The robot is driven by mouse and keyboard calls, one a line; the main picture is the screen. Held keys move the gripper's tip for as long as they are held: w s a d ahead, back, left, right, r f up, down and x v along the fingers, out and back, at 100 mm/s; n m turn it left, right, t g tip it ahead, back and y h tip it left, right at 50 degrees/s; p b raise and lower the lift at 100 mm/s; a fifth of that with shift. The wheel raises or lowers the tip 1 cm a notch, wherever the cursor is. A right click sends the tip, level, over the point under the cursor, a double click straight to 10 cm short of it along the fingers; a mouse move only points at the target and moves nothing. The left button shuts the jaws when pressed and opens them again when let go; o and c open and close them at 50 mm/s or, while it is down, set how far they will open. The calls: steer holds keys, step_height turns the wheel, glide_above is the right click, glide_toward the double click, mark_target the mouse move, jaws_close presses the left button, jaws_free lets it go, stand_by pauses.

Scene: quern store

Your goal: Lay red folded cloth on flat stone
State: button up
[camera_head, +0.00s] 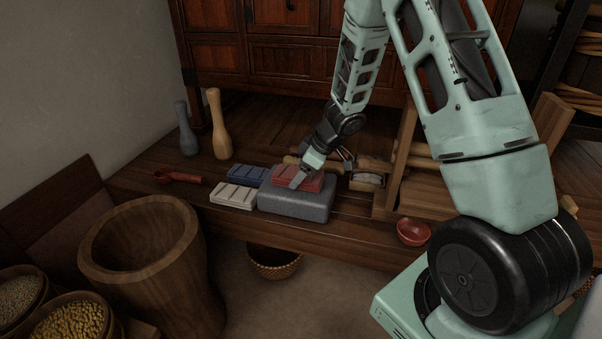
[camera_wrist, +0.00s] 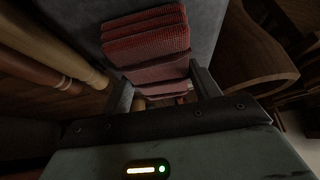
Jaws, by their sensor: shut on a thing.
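The red folded cloth (camera_head: 309,178) is at the top of the grey flat stone (camera_head: 296,205) on the wooden bench. In the wrist view the red cloth (camera_wrist: 147,40) runs between the two fingers, with the grey stone (camera_wrist: 205,20) behind it. My gripper (camera_head: 306,178) is shut on the cloth, with its fingers (camera_wrist: 161,88) on either side. The cloth appears to lie on or just over the stone; whether it bears fully on it I cannot tell.
A white folded cloth (camera_head: 233,196) and a blue one (camera_head: 247,175) lie left of the stone. A red scoop (camera_head: 178,177), two pestle-like pieces (camera_head: 219,125) and a red bowl (camera_head: 412,232) stand on the bench (camera_head: 340,232). A wooden rack (camera_head: 402,160) is close on the right.

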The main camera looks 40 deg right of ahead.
steer(key=o, duration=1)
steer(key=shift+r, duration=0.3)
steer(key=p+v, duration=0.7)
steer(key=v, duration=0.4)
steer(key=s+a+r+m+t+h, duration=0.1)
steer(key=a+r, duration=0.3)
steer(key=a, duration=0.5)
steer(key=a+r+h, duration=0.2)
steer(key=a+r, duration=0.3)
steer(key=a, duration=0.3)
steer(key=s+a+g, duration=0.2)
steer(key=s+a, duration=0.2)
steer(key=s, duration=0.4)
steer(key=s+a+r+g, duration=0.1)
steer(key=s+a, duration=0.3)
steer(key=s, duration=0.5)
steer(key=s+a+r+n+g, duration=0.1)
steer(key=s+a, duration=0.3)
steer(key=s, duration=0.4)
steer(key=shift+s+a+g, duration=0.2)
steer(key=shift+a+g, duration=0.1)
steer(key=shift+g, duration=0.6)
